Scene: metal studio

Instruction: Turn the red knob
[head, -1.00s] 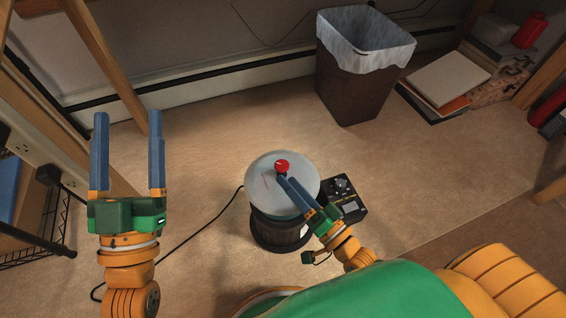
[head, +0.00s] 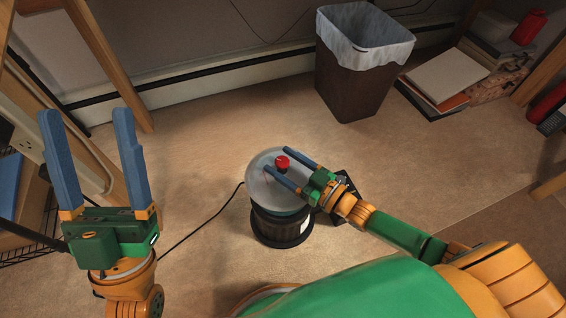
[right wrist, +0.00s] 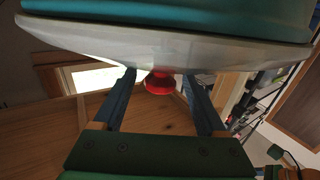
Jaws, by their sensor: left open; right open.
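The red knob (head: 282,162) stands on the pale round top (head: 262,180) of a dark cylindrical stand. My right gripper (head: 293,162) is open, with its two blue fingers reaching over the disc on either side of the knob. My left gripper (head: 84,112) is open and empty, raised at the left, well away from the knob.
A black box (head: 345,185) is partly hidden behind my right gripper. A dark bin (head: 352,88) with a white liner stands by the wall, with books (head: 445,75) to its right. A cable runs left from the stand across the carpet. Open carpet surrounds the stand.

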